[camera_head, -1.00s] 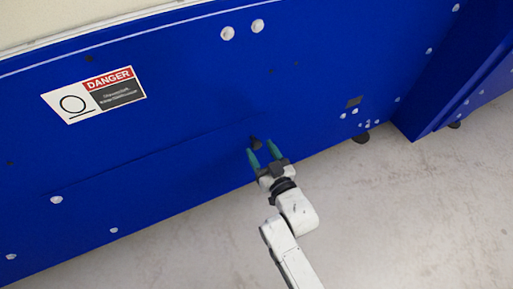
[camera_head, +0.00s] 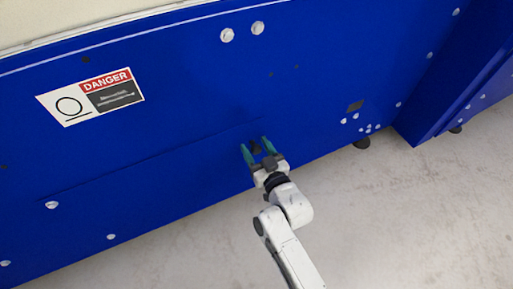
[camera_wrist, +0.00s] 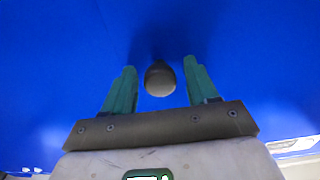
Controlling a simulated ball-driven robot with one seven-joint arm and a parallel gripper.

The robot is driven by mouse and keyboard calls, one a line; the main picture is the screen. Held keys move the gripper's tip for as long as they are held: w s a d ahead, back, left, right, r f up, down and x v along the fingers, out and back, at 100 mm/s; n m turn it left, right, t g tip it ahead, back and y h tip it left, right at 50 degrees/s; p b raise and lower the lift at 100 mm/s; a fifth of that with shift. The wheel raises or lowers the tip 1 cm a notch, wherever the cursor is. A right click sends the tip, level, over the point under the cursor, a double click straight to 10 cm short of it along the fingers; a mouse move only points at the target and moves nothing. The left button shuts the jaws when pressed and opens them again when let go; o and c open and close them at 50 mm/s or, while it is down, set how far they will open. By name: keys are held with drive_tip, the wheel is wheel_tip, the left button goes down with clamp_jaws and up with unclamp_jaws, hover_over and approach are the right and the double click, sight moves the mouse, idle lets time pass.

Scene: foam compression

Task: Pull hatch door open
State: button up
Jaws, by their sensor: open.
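The hatch door (camera_head: 160,175) is the blue lower panel with a thin seam along its top; it looks flush with the blue wall. A small dark round knob (camera_head: 254,147) sticks out near the panel's right part. The knob (camera_wrist: 160,79) shows in the wrist view between my two green fingers, with a gap on each side. My gripper (camera_head: 256,146) is open around the knob; it also shows in the wrist view (camera_wrist: 158,88). I cannot tell how deep the fingertips reach past the knob.
A danger sign (camera_head: 91,97) is on the blue wall (camera_head: 180,75) at upper left. The grey floor (camera_head: 400,220) in front is clear.

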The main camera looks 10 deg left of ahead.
clamp_jaws()
idle(0.5)
